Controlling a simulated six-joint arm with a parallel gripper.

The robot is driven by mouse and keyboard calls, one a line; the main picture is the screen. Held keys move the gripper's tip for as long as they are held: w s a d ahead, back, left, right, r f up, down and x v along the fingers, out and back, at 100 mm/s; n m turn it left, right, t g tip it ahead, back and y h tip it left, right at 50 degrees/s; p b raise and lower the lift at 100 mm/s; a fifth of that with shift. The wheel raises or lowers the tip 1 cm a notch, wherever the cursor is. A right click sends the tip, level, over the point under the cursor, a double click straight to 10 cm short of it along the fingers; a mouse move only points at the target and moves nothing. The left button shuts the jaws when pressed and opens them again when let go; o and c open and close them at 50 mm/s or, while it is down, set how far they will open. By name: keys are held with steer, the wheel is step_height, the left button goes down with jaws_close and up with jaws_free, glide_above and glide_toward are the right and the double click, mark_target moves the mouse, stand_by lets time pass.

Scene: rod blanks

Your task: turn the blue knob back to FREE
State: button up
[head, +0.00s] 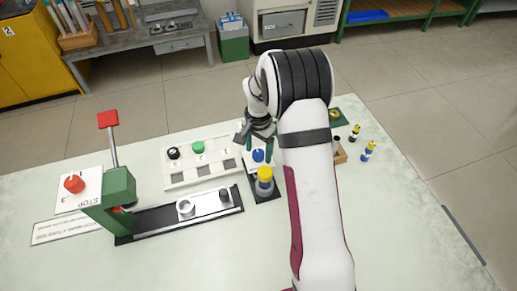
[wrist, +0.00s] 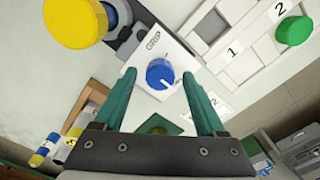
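The blue knob (head: 258,155) sits on a small white plate in the head view, just below my gripper (head: 258,138). In the wrist view the blue knob (wrist: 160,73) is on a white plate (wrist: 150,50) printed GRIP. A pale pointer line shows on the knob, but which marking it indicates is unclear. No FREE label is readable. My gripper (wrist: 158,80) has two green fingers spread apart, one on each side of the knob. Gaps show between fingers and knob; I cannot tell how deep the tips reach.
A yellow-capped post (head: 265,176) stands close in front of the knob. A white panel with a green knob (head: 197,147) lies to its left. A green press with a red handle (head: 108,119) is further left. Blue-and-yellow pieces (head: 368,151) stand at right.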

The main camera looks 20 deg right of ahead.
mark_target(259, 153)
step_height(259, 153, up, 16)
stand_by(0.4)
steer(key=shift+f, duration=0.1)
